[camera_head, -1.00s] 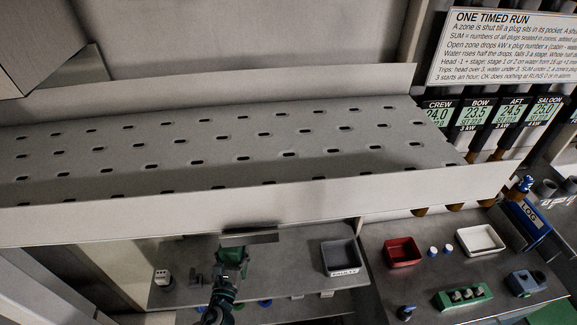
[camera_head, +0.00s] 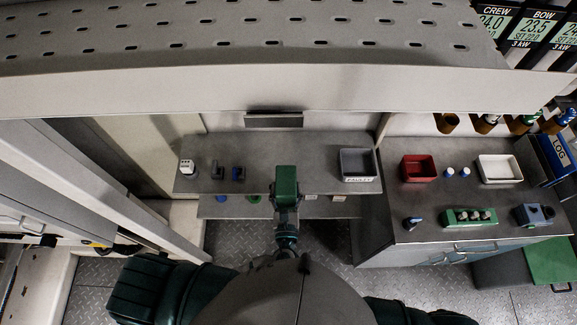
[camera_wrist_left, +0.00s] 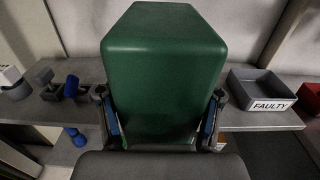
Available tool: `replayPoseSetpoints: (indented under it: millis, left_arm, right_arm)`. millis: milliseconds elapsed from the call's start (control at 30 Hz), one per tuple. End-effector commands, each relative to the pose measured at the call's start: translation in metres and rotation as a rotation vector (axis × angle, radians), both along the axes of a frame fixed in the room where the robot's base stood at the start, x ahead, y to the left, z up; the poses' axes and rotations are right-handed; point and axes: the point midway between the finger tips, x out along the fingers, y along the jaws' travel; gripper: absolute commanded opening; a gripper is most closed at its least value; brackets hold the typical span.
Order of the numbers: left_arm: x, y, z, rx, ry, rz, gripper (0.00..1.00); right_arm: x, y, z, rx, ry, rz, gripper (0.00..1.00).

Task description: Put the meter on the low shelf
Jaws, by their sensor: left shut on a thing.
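A green box-shaped thing, which I take for the meter (camera_head: 286,180), is held in front of the shelves. In the left wrist view the meter (camera_wrist_left: 163,75) fills the middle, with a finger on each side. My left gripper (camera_head: 287,202) is shut on it; in the wrist view the gripper (camera_wrist_left: 162,125) grips its lower part. The low shelf (camera_head: 232,208) shows under the upper shelf (camera_head: 260,150), partly hidden by the upper shelf, the meter and my arm. My right gripper is out of view.
A grey FAULTY bin (camera_head: 357,163), a white block (camera_head: 187,168) and blue-grey parts (camera_head: 238,174) stand on the upper shelf. A perforated metal panel (camera_head: 250,40) overhangs it. At right, a bench (camera_head: 410,235) holds a red bin (camera_head: 418,168) and a white bin (camera_head: 499,168).

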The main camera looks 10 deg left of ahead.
Motion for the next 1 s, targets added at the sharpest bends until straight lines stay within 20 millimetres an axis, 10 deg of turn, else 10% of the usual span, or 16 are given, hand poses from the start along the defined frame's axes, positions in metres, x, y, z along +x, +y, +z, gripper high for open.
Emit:
replayPoseSetpoints:
  millis: [533,1000]
  left_arm:
    - [0.114,0.017,-0.008,0.003,-0.005,0.000,0.03]
    - [0.159,0.024,-0.034,0.003,0.002,-0.002,0.03]
  right_arm:
    - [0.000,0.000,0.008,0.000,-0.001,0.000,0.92]
    - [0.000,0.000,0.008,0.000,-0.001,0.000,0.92]
